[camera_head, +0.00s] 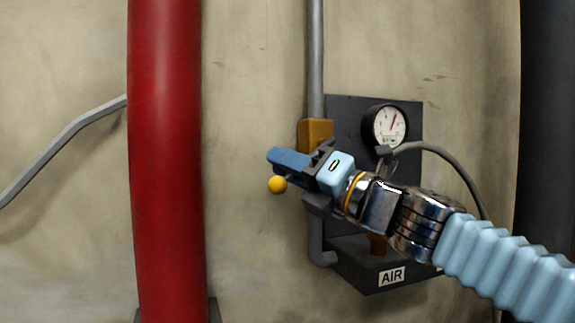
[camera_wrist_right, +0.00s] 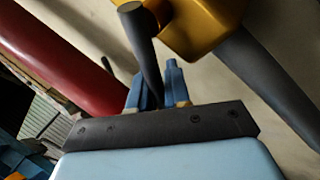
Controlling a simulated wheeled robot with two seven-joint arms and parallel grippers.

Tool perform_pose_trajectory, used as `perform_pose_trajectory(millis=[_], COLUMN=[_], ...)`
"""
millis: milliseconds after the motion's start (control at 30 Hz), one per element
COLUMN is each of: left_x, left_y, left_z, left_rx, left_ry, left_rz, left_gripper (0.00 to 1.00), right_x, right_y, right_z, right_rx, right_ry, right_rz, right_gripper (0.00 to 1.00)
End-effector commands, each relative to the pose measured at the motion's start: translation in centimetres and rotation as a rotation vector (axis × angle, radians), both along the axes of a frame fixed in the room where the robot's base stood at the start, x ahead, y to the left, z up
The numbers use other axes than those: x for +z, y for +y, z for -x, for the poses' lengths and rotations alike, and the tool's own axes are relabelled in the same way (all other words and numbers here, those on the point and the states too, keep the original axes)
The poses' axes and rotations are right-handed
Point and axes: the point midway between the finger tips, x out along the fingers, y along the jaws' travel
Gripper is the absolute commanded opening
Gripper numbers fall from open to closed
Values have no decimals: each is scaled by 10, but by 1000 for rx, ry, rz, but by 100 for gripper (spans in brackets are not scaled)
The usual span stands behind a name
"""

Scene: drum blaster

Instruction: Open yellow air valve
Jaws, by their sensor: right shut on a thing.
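The yellow air valve body (camera_head: 315,133) sits on the grey vertical pipe, left of the dark AIR panel. It also shows close up in the right wrist view (camera_wrist_right: 205,28). A dark grey valve handle (camera_wrist_right: 143,45) comes off it and runs down between my blue fingers. My right gripper (camera_head: 288,161) is in front of the valve and hides part of it; in the right wrist view its fingers (camera_wrist_right: 156,88) are shut on the handle. A small yellow ball knob (camera_head: 277,184) shows just below the fingertips. My left gripper is not in view.
A thick red pipe (camera_head: 165,150) stands left of the valve, with a gap of bare wall between. A pressure gauge (camera_head: 386,126) and a grey hose (camera_head: 455,165) are on the dark panel (camera_head: 350,106) at the right. A grey rail (camera_head: 60,145) is at the far left.

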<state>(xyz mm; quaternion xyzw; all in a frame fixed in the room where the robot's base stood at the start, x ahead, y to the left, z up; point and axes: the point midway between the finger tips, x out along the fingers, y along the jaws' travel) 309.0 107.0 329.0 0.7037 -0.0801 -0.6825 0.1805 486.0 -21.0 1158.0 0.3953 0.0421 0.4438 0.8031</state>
Motion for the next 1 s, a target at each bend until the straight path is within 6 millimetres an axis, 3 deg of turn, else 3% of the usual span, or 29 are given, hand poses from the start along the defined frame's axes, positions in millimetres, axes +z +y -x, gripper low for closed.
perform_pose_trajectory(millis=[367, 600, 1000], left_x=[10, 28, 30], left_y=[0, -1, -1], left_z=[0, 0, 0], left_rx=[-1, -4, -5], left_ry=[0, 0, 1], left_rz=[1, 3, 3], left_gripper=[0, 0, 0], right_x=[0, -7, -24], right_y=[-1, -7, -20], right_z=[0, -3, -7], right_rx=[0, -1, -1], right_ry=[-12, -54, -145], right_rz=[40, 174, 447], right_gripper=[0, 0, 0])
